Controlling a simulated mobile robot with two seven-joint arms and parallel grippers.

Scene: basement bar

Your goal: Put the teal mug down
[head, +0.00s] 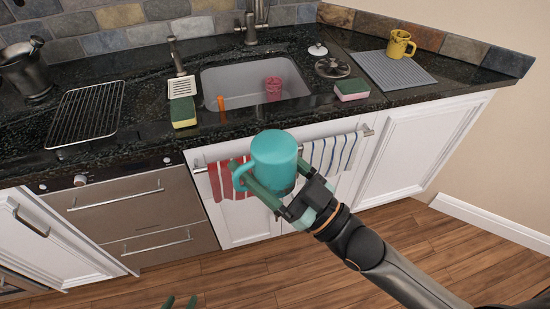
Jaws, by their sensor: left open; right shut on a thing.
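The teal mug (274,153) is upright in the air in front of the sink cabinet, with its handle toward the left. My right gripper (272,178) is shut on the mug, with its green fingers on either side of the body. The mug covers part of the counter's front edge and the towel rail behind it. My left gripper (180,303) shows only its green fingertips at the bottom edge; they are apart and empty, low over the wood floor.
The dark counter (140,125) has bare stretches left of the sink (250,75). A red cup (273,88) is in the sink. Sponges (183,112) (352,89) flank it. A yellow mug (399,45) stands on a grey mat (385,72). A wire rack (87,112) is at left.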

